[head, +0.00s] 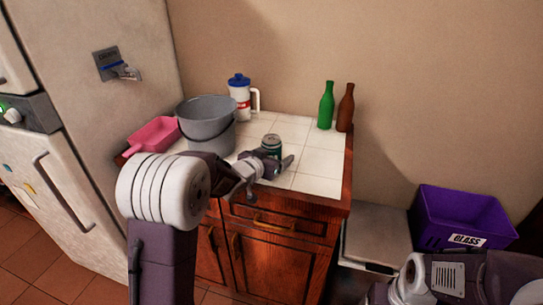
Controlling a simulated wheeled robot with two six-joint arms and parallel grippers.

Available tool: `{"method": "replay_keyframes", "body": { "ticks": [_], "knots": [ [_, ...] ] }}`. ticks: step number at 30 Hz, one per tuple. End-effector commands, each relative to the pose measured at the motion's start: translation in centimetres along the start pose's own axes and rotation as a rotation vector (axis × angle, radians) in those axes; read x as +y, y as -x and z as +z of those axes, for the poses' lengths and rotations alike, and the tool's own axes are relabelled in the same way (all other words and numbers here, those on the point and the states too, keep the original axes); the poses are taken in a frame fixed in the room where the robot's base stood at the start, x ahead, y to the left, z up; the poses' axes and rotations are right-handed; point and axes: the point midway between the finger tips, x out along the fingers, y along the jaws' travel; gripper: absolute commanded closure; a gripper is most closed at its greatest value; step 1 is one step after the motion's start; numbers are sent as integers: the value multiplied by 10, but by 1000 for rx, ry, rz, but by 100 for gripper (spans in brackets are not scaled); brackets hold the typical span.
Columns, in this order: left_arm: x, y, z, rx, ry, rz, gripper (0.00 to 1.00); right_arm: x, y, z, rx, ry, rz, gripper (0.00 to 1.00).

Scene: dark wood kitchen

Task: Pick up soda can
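A dark green soda can (271,145) with a light top stands upright on the white tiled counter (318,163), near its middle. My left gripper (284,164) reaches in from the left over the counter's front part. It is right at the near side of the can and covers the can's lower part. Whether its fingers touch the can, and how far apart they are, cannot be made out. My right arm shows at the lower right, and its gripper is not visible.
A grey bucket (207,128), a pink dustpan-like thing (154,134) and a white jug with a blue lid (239,97) stand left of the can. Green (326,107) and brown (346,109) bottles stand back right. A purple GLASS crate (462,212) is at right.

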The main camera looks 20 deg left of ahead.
Motion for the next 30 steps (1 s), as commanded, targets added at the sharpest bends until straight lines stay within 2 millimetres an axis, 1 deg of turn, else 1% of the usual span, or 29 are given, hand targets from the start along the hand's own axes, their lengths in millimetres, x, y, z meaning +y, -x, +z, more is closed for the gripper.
{"method": "replay_keyframes", "body": {
  "ticks": [1, 3, 8, 9, 11, 12, 14, 15, 16, 17, 25, 30],
  "knots": [
    [1, -6, 1, 0, 0, 1, 20, 0, -2, 0, 0, 0, 0, 21],
    [1, -8, 0, 0, 0, 1, 20, 0, -1, 0, 0, 0, 0, 21],
    [0, -8, 0, 0, 0, 0, 20, 0, -1, 0, 0, 0, 0, 21],
    [0, -8, 0, 0, 0, 0, 26, 0, -1, 0, 0, 0, 0, 21],
    [0, -8, 0, 0, 0, 0, 42, 0, -1, 0, 0, 0, 0, 21],
    [0, -8, 0, 0, 0, 0, 53, 0, -1, 0, 0, 0, 0, 21],
    [0, -8, 0, 0, 0, 0, 70, 0, -1, 0, 0, 0, 0, 21],
    [0, -8, 0, 0, 0, 0, 81, 0, -1, 0, 0, 0, 0, 21],
    [0, -8, 0, 0, 0, 0, 90, 0, -1, 0, 0, 0, 0, 21],
    [0, -8, 0, 1, 0, 0, 92, 0, -1, 0, 0, 0, 0, 21],
    [0, -7, -1, 0, 0, 0, 92, 0, 0, 0, 0, 0, 0, 21],
    [0, -5, -10, 2, -1, 0, 92, 0, 4, 0, 0, 0, 0, 21]
  ]
}}
